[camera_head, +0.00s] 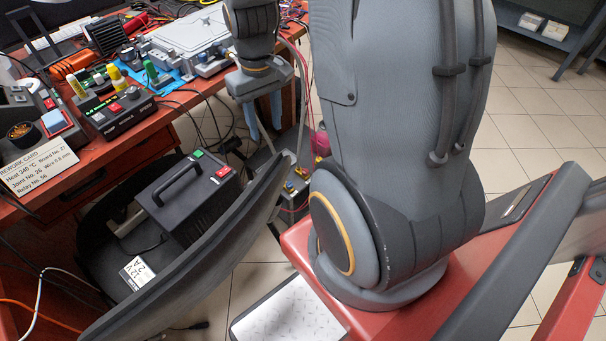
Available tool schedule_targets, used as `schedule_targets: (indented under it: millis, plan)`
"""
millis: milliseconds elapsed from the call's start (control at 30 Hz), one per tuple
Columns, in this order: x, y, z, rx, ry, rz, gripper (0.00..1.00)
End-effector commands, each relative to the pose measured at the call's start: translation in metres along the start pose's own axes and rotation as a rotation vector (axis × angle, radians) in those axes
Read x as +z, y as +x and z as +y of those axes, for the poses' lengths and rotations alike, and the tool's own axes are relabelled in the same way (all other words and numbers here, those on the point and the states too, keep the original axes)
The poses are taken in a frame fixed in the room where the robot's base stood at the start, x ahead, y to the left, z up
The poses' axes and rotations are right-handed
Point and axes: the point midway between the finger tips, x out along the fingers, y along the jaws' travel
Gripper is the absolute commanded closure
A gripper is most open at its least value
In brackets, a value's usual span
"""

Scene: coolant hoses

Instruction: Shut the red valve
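My gripper (264,122) hangs from my arm at upper centre, past the right end of the workbench. Its two blue-grey fingers point down and stand apart, with nothing visible between them. Below and to the right of it is a grey unit with brass and blue fittings (298,184), partly hidden by my arm. A pink-red rounded thing (321,140) shows just above those fittings, cut off by my arm. I cannot tell whether it is the red valve. No valve handle is clearly visible.
The wooden workbench (118,150) holds a control box (122,112), a grey metal case (190,38) and a rework card (38,166). A black power unit (190,196) stands on a dark surface below. Red hoses and dark cables hang near my gripper. Tiled floor is open at right.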

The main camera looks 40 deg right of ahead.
Motion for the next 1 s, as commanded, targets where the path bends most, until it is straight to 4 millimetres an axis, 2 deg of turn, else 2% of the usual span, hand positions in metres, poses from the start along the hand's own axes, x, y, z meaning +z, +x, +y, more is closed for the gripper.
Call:
schedule_targets:
  millis: [33, 200, 300, 400, 500, 600, 700, 867, 1000]
  plan:
    - [-0.014, 0.038, 0.017, -0.001, 0.016, -0.006, 0.61]
    - [-0.048, 0.127, 0.072, -0.001, 0.040, -0.005, 0.61]
    - [-0.061, 0.180, 0.104, 0.000, 0.051, -0.005, 0.61]
    - [-0.069, 0.225, 0.132, 0.000, 0.061, -0.004, 0.61]
    - [-0.072, 0.259, 0.152, 0.001, 0.067, -0.003, 0.61]
    - [-0.074, 0.280, 0.165, 0.002, 0.070, -0.001, 0.61]
    - [-0.074, 0.292, 0.171, 0.002, 0.071, -0.001, 0.61]
    - [-0.074, 0.307, 0.173, 0.002, 0.071, -0.001, 0.61]
    - [-0.074, 0.330, 0.173, 0.001, 0.071, -0.001, 0.61]
